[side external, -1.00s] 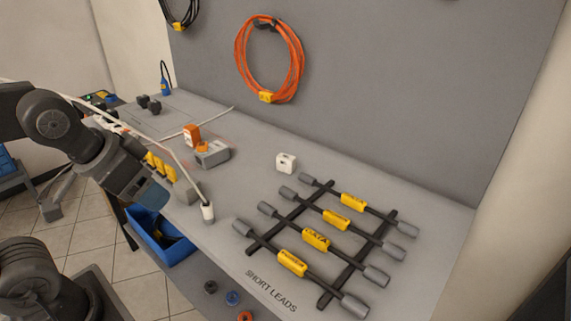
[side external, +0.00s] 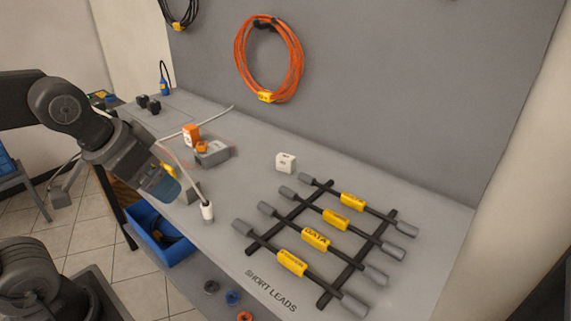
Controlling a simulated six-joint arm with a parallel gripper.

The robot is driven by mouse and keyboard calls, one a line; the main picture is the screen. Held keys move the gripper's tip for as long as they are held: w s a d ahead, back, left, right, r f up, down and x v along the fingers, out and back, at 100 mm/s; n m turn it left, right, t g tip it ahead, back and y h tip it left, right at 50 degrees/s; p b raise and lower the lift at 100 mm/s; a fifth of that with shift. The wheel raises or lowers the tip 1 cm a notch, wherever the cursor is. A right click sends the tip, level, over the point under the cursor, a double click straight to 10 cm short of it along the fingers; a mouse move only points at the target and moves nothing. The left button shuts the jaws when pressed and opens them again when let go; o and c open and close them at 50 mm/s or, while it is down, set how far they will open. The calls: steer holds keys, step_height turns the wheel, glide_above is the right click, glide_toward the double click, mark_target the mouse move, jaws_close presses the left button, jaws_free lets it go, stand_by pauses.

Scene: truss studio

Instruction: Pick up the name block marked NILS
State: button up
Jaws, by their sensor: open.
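No lettering that reads NILS can be made out. A small yellow block (side external: 169,171) shows just behind my gripper, on the left part of the bench; my gripper hides what is around it. My gripper (side external: 163,190) is open and empty, tilted down above the bench's front-left edge. Yellow labels sit on the short leads on the black rack; the one reading DATA (side external: 315,239) is near the middle, and another (side external: 292,263) is at the front.
A blue bin (side external: 152,236) hangs below the bench edge. A white cylinder (side external: 207,212) with a cable stands right of my gripper. A grey block with orange parts (side external: 213,154) and a white cube (side external: 286,162) sit further back. The black rack (side external: 340,279) fills the right.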

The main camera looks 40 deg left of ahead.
steer(key=w+a+r, duration=0.1)
steer(key=w+r, duration=0.2)
steer(key=w, duration=0.8)
steer(key=n+g+y, duration=0.1)
steer(key=n, duration=0.1)
glide_above(284, 158)
steer(key=s, duration=0.4)
step_height(284, 158, down, 14)
steer(key=x, duration=0.8)
steer(key=shift+w+d+f, duration=0.25)
steer(key=shift+f, duration=0.15)
steer(key=x, duration=0.4)
steer(key=shift+s+d+f, duration=0.15)
steer(key=shift+s+d, duration=0.05)
steer(key=shift+s, duration=0.15)
steer(key=shift+w+f, duration=0.25)
steer(key=shift+f, duration=0.3)
steer(key=shift+c, duration=0.3)
